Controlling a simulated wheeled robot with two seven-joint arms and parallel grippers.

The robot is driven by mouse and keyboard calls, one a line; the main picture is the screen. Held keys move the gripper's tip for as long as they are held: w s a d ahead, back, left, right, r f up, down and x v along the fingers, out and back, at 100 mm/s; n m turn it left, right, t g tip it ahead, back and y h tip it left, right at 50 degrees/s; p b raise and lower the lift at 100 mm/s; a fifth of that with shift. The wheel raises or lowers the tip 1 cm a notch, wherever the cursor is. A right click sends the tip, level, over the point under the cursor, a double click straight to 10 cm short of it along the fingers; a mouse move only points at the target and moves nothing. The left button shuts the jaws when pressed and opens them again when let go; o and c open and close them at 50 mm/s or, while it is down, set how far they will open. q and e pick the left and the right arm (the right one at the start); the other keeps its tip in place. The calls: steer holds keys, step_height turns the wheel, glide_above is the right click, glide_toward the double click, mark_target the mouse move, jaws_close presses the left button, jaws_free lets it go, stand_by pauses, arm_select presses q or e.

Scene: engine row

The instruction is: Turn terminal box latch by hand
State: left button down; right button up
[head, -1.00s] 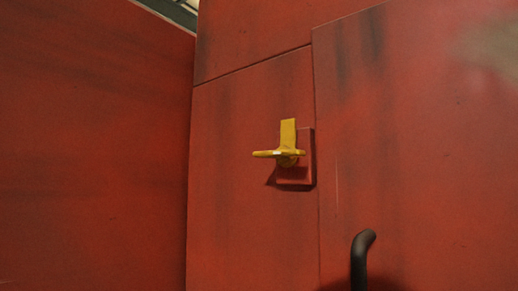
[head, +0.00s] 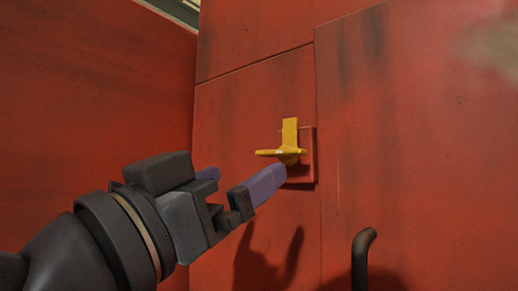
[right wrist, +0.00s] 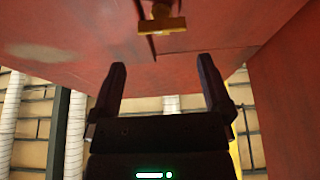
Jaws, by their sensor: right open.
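The yellow latch (head: 290,132) has an upright tab and a crosswise bar. It sits on a small red plate (head: 306,160) on the red box panel. My right gripper (head: 248,172) is open and empty, to the lower left of the latch in the head view. One purple finger tip shows close under the latch; I cannot tell if it touches. In the right wrist view the latch (right wrist: 162,25) lies beyond the two spread fingers (right wrist: 162,66), with a gap between. My left gripper is not in view.
A black curved handle (head: 361,262) stands out from the right-hand red panel (head: 420,150), below and right of the latch. Another red wall (head: 90,100) rises at the left. The panel face around the latch is otherwise clear.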

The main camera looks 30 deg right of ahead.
mark_target(277, 156)
steer(key=p+x, duration=0.3)
steer(key=x, duration=0.6)
steer(key=shift+w+f, duration=0.1)
steer(key=shift+w, duration=0.1)
steer(key=c, duration=0.9)
